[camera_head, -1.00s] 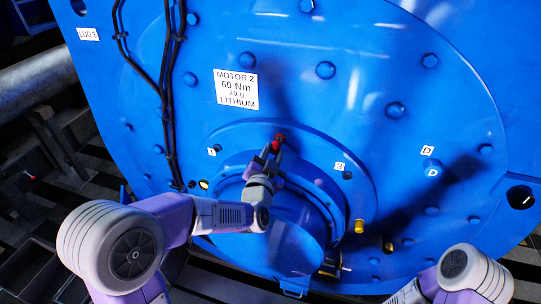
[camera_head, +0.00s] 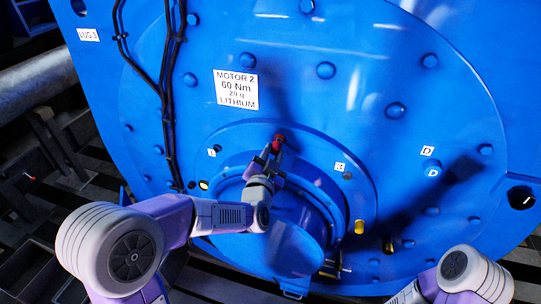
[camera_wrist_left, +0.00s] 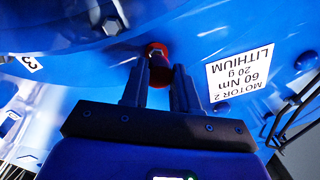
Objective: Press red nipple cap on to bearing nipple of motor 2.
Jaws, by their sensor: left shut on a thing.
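The red nipple cap (camera_head: 278,139) is at the upper part of the bearing ring of motor 2 (camera_head: 420,100), below the white label reading MOTOR 2 60 Nm 20 g LITHIUM (camera_head: 236,89). My left gripper (camera_head: 272,152) is shut on the cap, pointing at the motor face. In the left wrist view the cap (camera_wrist_left: 157,52) shows between the fingertips of the left gripper (camera_wrist_left: 160,68), close against the blue face. The bearing nipple is hidden behind the cap, so I cannot tell how far the cap sits on it. My right gripper is not in view.
The shaft housing (camera_head: 295,245) bulges out below the gripper. Bolts (camera_head: 326,70), small numbered tags (camera_head: 340,167) and yellow plugs (camera_head: 359,227) surround the ring. Black cables (camera_head: 168,100) run down the motor's left side. A grey pipe (camera_head: 35,85) lies at far left.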

